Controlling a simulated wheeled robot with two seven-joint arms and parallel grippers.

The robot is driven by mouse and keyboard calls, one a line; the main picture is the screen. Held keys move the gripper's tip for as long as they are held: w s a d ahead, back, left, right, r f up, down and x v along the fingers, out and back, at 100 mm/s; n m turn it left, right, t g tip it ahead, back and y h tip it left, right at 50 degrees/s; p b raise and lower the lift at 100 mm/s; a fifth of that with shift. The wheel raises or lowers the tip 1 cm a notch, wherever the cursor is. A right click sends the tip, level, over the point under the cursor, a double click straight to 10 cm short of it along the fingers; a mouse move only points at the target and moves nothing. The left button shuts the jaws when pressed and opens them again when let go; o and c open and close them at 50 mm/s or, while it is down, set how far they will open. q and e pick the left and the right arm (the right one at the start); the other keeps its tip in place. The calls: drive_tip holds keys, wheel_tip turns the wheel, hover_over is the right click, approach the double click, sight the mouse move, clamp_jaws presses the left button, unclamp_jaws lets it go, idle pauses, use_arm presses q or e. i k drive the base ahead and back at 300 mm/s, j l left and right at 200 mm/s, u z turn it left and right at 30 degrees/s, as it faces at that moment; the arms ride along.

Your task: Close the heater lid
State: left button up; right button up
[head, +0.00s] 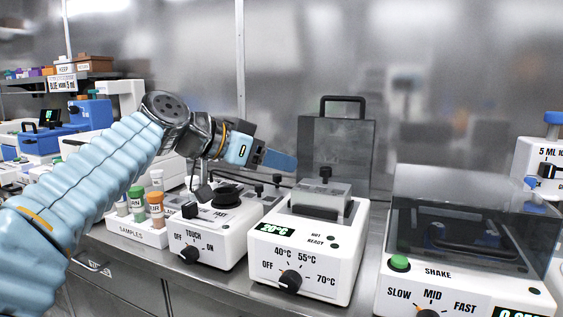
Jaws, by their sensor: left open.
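The heater (312,262) is a white box on the bench with a green 20°C display and a temperature knob. Its lid (341,142) is a dark see-through panel standing upright at the back, open, with a black handle (343,98) on top. A clear block with a black knob sits on the heater's top. My left gripper (279,160) is open and empty, just left of the raised lid and above the heater's rear left. It appears apart from the lid. Its far finger is partly hidden. My right gripper is not in view.
A touch mixer (217,236) stands left of the heater, with a samples rack (139,233) of capped tubes beside it. A shaker (466,283) with a dark clear cover stands close on the right. A metal wall is behind.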

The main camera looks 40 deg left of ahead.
sight(306, 134)
drive_tip(key=k, duration=1)
